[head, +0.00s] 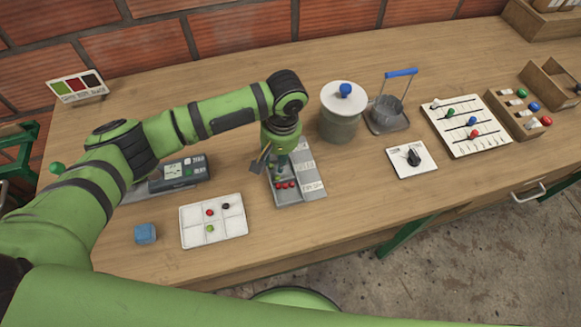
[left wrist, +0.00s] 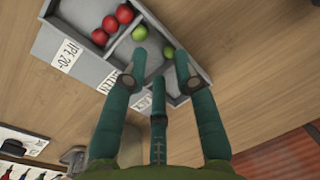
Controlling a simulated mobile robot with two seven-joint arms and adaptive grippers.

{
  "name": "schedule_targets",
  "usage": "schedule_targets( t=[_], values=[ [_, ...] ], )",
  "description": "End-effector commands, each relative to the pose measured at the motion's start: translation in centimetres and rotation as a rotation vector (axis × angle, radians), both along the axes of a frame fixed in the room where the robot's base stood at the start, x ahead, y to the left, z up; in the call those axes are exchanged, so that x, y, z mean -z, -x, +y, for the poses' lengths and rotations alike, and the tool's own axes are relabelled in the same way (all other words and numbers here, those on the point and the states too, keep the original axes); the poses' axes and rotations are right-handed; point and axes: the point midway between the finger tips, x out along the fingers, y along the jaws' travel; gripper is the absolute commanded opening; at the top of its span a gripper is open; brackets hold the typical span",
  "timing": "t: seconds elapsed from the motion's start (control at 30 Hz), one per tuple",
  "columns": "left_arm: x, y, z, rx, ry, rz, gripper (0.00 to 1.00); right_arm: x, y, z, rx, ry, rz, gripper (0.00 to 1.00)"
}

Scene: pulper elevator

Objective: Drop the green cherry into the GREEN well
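The grey sorting tray (head: 281,200) stands mid-table with white labels along its right side. Its near well holds several red cherries (head: 285,185), also seen in the left wrist view (left wrist: 110,24). In that view one green cherry (left wrist: 140,33) is in the well beside the reds. Another green cherry (left wrist: 168,50) shows close to the right fingertip; I cannot tell whether it rests on the tray. The label by the middle well is partly hidden by a finger. My left gripper (head: 268,162) points down over the tray. Its fingers (left wrist: 158,72) are spread, with nothing visibly gripped.
A white sectioned tray (head: 241,231) holds a red, a dark and a green cherry. A blue cube (head: 145,233) and a grey device (head: 180,172) are left. A lidded canister (head: 338,126), a blue-handled basket (head: 386,114) and a knob panel (head: 411,160) stand right.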

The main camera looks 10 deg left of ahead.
Motion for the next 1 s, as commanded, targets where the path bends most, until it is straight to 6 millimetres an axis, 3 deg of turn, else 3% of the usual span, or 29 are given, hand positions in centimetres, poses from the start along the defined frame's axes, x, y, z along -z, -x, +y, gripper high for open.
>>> schedule_targets(
  t=[0.23, 0.37, 0.8, 1.0],
  values=[
    [-0.1, 0.0, 0.0, 0.000, 0.000, 0.000, 0.30, 0.0, 0.1, -0.2, -0.001, 0.003, 0.001, 0.40],
    [-1.1, -0.1, -0.2, 0.000, 0.002, -0.002, 0.30, 0.0, 0.0, -0.2, -0.001, 0.002, 0.000, 0.40],
    [-9.6, -0.2, -1.2, 0.001, 0.001, -0.003, 0.30, 0.0, -0.1, 0.0, 0.000, 0.001, -0.002, 0.40],
    [-11.6, -0.2, -1.4, 0.001, 0.001, -0.001, 0.30, 0.0, -0.2, 0.0, 0.000, -0.001, -0.003, 0.40]
  ],
)
